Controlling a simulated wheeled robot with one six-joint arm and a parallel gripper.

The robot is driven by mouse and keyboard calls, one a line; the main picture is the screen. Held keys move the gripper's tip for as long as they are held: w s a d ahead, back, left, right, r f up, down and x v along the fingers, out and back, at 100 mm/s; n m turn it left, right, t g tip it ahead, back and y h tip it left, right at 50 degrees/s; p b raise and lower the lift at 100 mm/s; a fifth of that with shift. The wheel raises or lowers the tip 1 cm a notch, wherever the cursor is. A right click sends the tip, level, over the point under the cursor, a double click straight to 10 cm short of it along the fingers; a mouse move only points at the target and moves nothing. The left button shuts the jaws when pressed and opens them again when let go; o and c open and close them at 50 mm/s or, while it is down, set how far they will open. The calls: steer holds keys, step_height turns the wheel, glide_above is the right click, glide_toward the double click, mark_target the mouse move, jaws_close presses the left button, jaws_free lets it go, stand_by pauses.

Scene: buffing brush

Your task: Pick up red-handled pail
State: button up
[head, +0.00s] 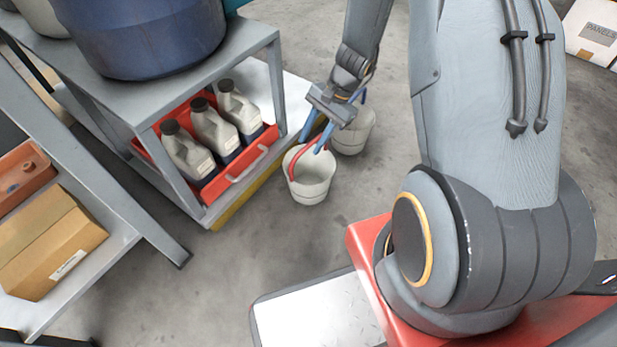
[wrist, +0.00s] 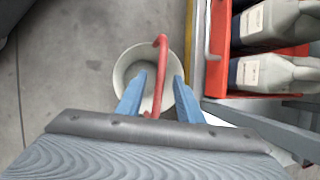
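The red-handled pail (head: 311,187) is a white bucket standing upright on the floor beside the metal rack. Its red handle (wrist: 161,60) arches up over the opening in the wrist view. My gripper (head: 317,142) is just above the pail. In the wrist view its two blue fingers (wrist: 155,88) are spread apart, one on each side of the red handle, with gaps visible between them and it. The pail's body (wrist: 127,65) shows behind the fingers, its lower part hidden by my wrist.
A second white pail (head: 354,133) with a blue handle stands just behind. The metal rack (head: 262,38) to the left holds a red tray (head: 241,178) with three bottles and a blue drum (head: 140,35). A shelf with a cardboard box (head: 45,240) is at far left. Floor (head: 215,262) in front is clear.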

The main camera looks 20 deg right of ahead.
steer(key=b+x, duration=0.1)
steer(key=x, duration=0.1)
steer(key=shift+a+f, duration=0.15)
steer(key=shift+f, duration=0.1)
jaws_close()
